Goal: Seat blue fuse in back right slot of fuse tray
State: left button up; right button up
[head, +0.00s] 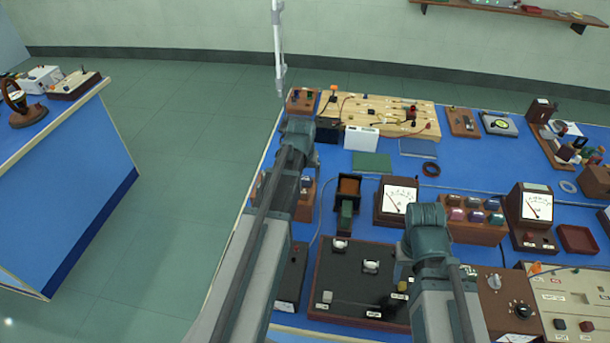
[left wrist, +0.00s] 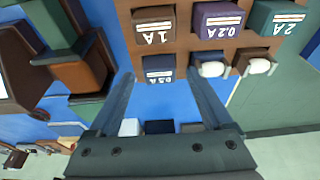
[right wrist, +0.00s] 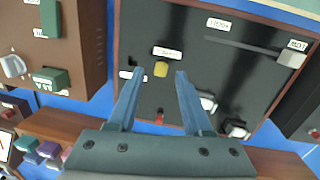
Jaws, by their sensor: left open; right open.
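In the left wrist view, a brown fuse tray (left wrist: 184,35) holds a brown 1 A fuse (left wrist: 154,26), a purple 0.2 A fuse (left wrist: 217,20) and a green 2 A fuse (left wrist: 277,18) in its front row. The dark blue 0.5 A fuse (left wrist: 158,70) stands at the back right slot, between and just beyond my open left fingertips (left wrist: 162,77). The jaws do not grip it. Whether it is fully down cannot be told. White-ended pieces (left wrist: 211,69) show at the other back positions. My right gripper (right wrist: 152,73) is open and empty above a black panel (right wrist: 222,75).
Meters (head: 397,198) and another brown rack (head: 478,232) of coloured blocks stand further right. The bench's left edge drops to the floor close to the tray.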

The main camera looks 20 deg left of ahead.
pick_arm(q)
jog(key=shift+r, duration=0.15)
pick_arm(e)
jog(key=shift+r, duration=0.15)
pick_arm(q)
jog(key=p+v, duration=1.3)
jog(key=shift+r, duration=0.25)
pick_arm(e)
notch_tip(320, 180, up, 13)
